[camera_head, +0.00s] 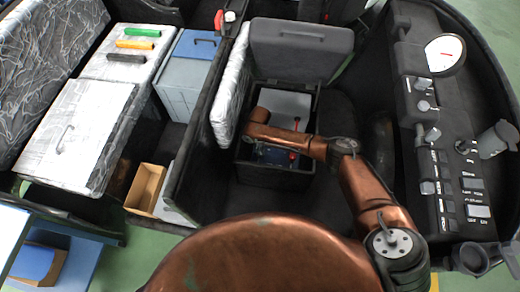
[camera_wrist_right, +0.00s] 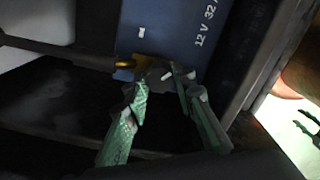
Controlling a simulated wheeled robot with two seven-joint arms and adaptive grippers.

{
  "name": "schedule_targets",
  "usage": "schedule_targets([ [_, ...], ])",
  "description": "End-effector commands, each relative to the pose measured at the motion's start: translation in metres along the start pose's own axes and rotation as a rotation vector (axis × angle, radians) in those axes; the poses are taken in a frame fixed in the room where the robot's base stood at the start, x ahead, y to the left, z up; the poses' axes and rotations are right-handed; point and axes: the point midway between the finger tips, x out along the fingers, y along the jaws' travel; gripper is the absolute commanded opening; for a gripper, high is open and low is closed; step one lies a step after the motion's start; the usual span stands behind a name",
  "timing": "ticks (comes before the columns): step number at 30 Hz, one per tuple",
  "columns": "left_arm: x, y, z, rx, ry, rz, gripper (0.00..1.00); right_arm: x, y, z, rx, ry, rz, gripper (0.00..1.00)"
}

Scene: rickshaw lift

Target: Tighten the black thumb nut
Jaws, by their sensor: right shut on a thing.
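A blue battery (camera_wrist_right: 185,30) marked "12 V 32" lies ahead of my right gripper (camera_wrist_right: 160,84) in the right wrist view. The green-padded fingers close around a small dark thing at the battery's edge, which looks like the black thumb nut (camera_wrist_right: 158,72); the fingers hide part of it. A brass-coloured piece (camera_wrist_right: 124,64) sits just left of it, by a dark bar (camera_wrist_right: 60,50). In the head view the battery (camera_head: 273,154) sits low in an open dark box (camera_head: 262,177). My right arm reaches into this box and its fingers are hidden. My left gripper is not in view.
The grey box lid or seat (camera_head: 302,48) stands raised behind the box. Red-topped parts (camera_head: 293,155) show beside my arm. The box walls leave little room around the gripper. A control panel (camera_head: 445,150) is at right; green, orange and black-handled items (camera_head: 135,45) lie at upper left.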

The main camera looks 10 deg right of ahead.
Motion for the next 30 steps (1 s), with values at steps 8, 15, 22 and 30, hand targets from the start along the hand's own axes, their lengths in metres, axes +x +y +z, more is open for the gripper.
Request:
schedule_targets([
  [8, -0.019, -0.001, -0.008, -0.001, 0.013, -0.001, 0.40, -0.002, -0.001, -0.002, 0.262, 0.002, -0.002, 0.00],
  [15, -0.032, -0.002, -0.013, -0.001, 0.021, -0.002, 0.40, -0.002, -0.001, -0.002, 0.490, 0.002, -0.004, 0.00],
  [22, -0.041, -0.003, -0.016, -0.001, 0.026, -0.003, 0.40, -0.001, -0.001, -0.002, 0.692, 0.002, -0.004, 0.00],
  [30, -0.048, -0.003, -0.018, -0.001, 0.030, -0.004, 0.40, -0.001, 0.000, -0.002, 0.869, 0.002, -0.003, 0.00],
])
